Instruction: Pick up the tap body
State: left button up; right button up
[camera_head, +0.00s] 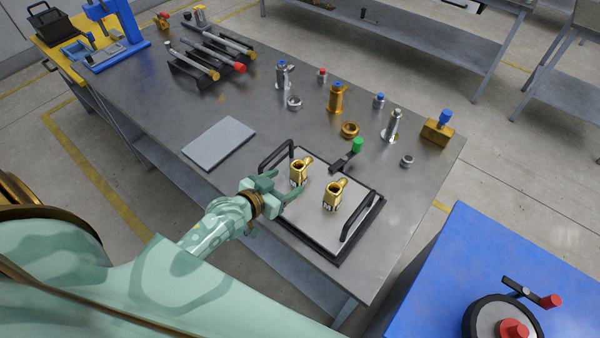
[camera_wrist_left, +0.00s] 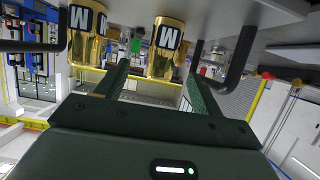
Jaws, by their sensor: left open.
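Two gold tap bodies stand upright on the fixture tray (camera_head: 308,226), a pale plate with black handles. The left tap body (camera_head: 298,173) is nearer my left gripper (camera_head: 287,187); the other tap body (camera_head: 334,197) is to its right. My left gripper is open and empty, at the tray's left side, its fingers pointing toward the left tap body but apart from it. The left wrist view is upside down. There one M-marked tap body (camera_wrist_left: 166,50) appears between and beyond the open fingers (camera_wrist_left: 160,75), and another (camera_wrist_left: 86,32) at left. My right gripper is not in view.
A green-knobbed black part (camera_head: 356,146) is just behind the tray. Several valves and rings, including a gold valve (camera_head: 337,98), stand farther back. A grey plate (camera_head: 219,143) lies left. A blue surface (camera_head: 440,270) with a handwheel is at lower right.

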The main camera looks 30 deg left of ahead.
aim_at(300, 170)
pick_arm(q)
jog(key=x, duration=0.5)
jog(key=b+x, duration=0.1)
jog(key=x, duration=0.1)
jog(key=shift+w+a+r, duration=0.1)
jog(key=shift+w+r, duration=0.05)
jog(key=shift+w, duration=0.35)
jog(key=shift+r, duration=0.1)
grip_shut()
